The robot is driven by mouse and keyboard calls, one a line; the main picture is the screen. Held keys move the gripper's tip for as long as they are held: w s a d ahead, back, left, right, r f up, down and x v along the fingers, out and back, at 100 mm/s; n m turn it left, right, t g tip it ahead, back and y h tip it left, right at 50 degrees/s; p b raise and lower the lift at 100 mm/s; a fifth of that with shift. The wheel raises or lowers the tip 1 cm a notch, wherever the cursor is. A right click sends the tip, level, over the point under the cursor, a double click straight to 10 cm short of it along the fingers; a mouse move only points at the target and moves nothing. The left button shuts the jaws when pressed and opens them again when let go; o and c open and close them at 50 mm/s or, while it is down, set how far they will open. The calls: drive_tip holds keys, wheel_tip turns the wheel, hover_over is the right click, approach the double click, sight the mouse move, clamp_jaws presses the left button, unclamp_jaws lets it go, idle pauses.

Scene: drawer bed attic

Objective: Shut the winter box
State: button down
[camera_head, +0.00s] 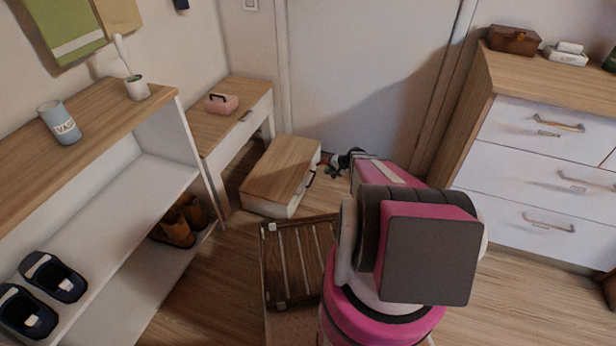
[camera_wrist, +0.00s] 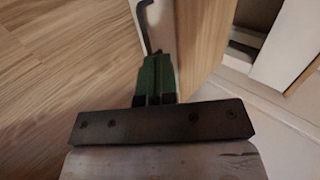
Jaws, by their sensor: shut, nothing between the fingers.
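A low box with a wooden top and white sides (camera_head: 284,168) stands on the floor in front of the door, and I take it for the winter box. A dark handle (camera_head: 307,180) is on its right face. My gripper (camera_head: 332,170) is close to that handle side, partly hidden by my arm. In the wrist view, my gripper's green fingers (camera_wrist: 156,76) are shut and empty. They are beside the box's wooden top edge (camera_wrist: 204,40) and white face, below the dark handle (camera_wrist: 146,22). I cannot tell whether they touch it.
A wood-topped bench (camera_head: 232,118) with a pink box (camera_head: 222,103) stands behind the box at left. A slatted wooden rack (camera_head: 290,265) lies in front. An open shelf (camera_head: 110,200) with shoes is at left, a dresser (camera_head: 540,160) at right. Floor is free at lower right.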

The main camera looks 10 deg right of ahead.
sight(303, 177)
drive_tip(key=shift+t, duration=0.3)
drive_tip(key=x, duration=0.8)
drive_tip(key=w+x, duration=0.1)
drive_tip(key=x, duration=0.4)
drive_tip(key=shift+r, duration=0.3)
drive_tip(key=shift+w+a, duration=0.25)
drive_tip(key=shift+a, duration=0.15)
drive_tip(key=w+a, duration=0.6)
drive_tip(key=a, duration=0.4)
drive_tip(key=w+a, duration=0.5)
drive_tip(key=a, duration=0.5)
drive_tip(key=w+a, duration=0.6)
drive_tip(key=a, duration=0.4)
drive_tip(key=shift+w+a, duration=0.2)
drive_tip(key=shift+w, duration=0.15)
drive_tip(key=shift+w+a, duration=0.1)
drive_tip(key=shift+a, duration=0.05)
